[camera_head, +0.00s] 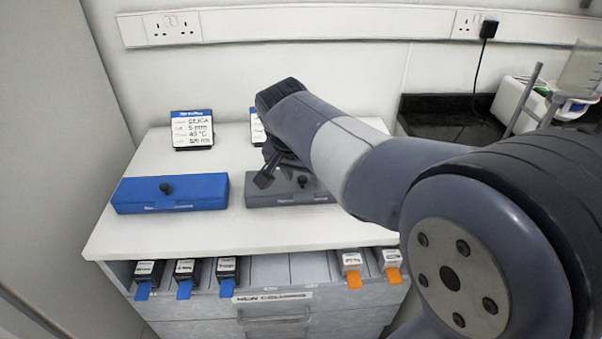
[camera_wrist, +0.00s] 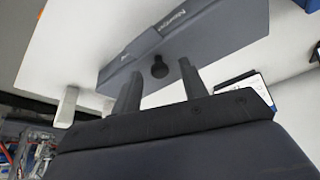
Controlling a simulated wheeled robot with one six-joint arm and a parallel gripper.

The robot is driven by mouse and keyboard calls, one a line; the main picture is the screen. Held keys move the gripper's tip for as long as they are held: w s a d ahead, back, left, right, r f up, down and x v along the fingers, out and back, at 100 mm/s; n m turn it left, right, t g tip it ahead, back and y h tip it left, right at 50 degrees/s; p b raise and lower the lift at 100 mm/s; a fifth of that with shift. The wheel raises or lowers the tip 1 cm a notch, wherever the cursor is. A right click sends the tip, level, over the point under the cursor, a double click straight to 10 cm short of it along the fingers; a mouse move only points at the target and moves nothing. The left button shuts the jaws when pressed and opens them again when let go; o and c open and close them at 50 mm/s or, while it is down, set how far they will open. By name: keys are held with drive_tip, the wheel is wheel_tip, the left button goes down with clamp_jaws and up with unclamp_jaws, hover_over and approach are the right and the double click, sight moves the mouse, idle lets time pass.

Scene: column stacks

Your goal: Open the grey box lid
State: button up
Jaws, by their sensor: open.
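The grey box (camera_head: 290,198) is a flat closed case on the white bench top, partly hidden behind my arm in the head view. A black knob (camera_head: 303,181) stands on its lid. In the wrist view the grey box (camera_wrist: 215,38) fills the upper middle, with its knob (camera_wrist: 160,68) between and just beyond my two fingers. My gripper (camera_head: 267,176) hangs over the box, and in the wrist view my gripper (camera_wrist: 159,70) is open with nothing held. Whether a finger touches the lid or knob cannot be told.
A closed blue box (camera_head: 172,193) with a black knob lies to the left. A label stand (camera_head: 192,131) is behind it, and another (camera_head: 257,128) is partly hidden by my arm. Below the bench edge, a drawer (camera_head: 270,293) holds several blue- and orange-tabbed items. The bench front is clear.

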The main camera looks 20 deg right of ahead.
drive_tip(key=shift+c, duration=0.3)
clamp_jaws()
drive_tip(key=shift+r+p, duration=0.25)
drive_tip(key=shift+p, duration=0.25)
